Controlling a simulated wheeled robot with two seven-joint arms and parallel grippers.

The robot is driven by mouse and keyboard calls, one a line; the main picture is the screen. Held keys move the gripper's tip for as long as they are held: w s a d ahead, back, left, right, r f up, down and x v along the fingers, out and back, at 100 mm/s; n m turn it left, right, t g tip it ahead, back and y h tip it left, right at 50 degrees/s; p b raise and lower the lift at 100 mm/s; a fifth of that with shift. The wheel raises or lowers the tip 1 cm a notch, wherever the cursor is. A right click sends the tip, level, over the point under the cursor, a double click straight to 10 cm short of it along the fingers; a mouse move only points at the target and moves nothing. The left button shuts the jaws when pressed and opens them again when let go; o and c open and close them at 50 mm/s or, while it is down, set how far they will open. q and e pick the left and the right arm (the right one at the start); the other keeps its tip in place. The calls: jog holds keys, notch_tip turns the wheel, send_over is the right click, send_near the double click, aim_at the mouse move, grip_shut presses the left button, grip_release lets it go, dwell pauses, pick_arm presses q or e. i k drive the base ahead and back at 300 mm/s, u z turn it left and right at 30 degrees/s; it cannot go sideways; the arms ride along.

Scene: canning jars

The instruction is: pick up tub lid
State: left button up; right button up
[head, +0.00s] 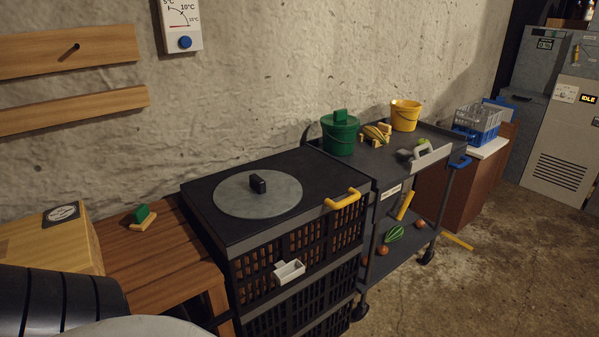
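A round, flat grey lid (258,193) with a black block handle in its middle lies on the black top of a slatted crate unit, left of centre in the head view. I take it to be the tub lid. It lies flat, and nothing covers it. No tub is clearly visible under it. Neither of my grippers shows in this view, so nothing is seen touching the lid.
A yellow handle (342,199) and a white holder (289,271) are on the crate unit (212,218). To its right a dark cart (370,166) carries a green bucket (340,136) and a yellow bucket (405,116). A wooden bench (150,250) stands left. Floor is open at right.

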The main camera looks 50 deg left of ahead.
aim_at(258, 195)
jog(key=i, duration=2.15)
jog(key=u, duration=3.7)
